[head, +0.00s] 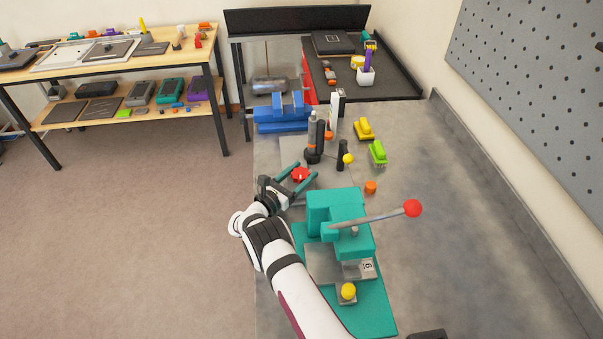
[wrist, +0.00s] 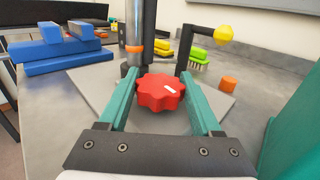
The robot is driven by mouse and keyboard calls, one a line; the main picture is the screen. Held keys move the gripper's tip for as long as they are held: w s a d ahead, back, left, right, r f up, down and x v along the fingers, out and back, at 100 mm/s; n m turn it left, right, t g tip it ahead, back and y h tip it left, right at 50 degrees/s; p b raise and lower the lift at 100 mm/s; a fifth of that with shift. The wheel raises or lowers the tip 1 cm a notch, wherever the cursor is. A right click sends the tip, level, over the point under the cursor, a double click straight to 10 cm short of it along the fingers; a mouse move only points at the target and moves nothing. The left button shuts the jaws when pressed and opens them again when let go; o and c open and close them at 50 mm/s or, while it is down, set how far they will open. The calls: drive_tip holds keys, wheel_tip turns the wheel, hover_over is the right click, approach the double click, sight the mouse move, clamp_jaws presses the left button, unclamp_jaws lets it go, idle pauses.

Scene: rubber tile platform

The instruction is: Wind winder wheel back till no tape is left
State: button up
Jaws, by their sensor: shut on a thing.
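A grey cylindrical post (head: 312,130) with an orange band stands just behind the wheel. I cannot make out any tape on the winder.
A teal press (head: 338,205) with a red-balled lever stands close to the right of my arm. Blue blocks (head: 283,115) lie behind to the left. A yellow-knobbed dark post (head: 343,155), a green brush (head: 377,152) and an orange piece (head: 371,187) stand right of the wheel.

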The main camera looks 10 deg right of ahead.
drive_tip(key=n+t+y, duration=0.3)
drive_tip(key=y, duration=0.1)
drive_tip(key=o, duration=1.4)
drive_tip(key=shift+a, duration=0.1)
drive_tip(key=v, duration=1.5)
drive_tip(key=shift+s+a, duration=0.15)
drive_tip(key=shift+s, duration=0.15)
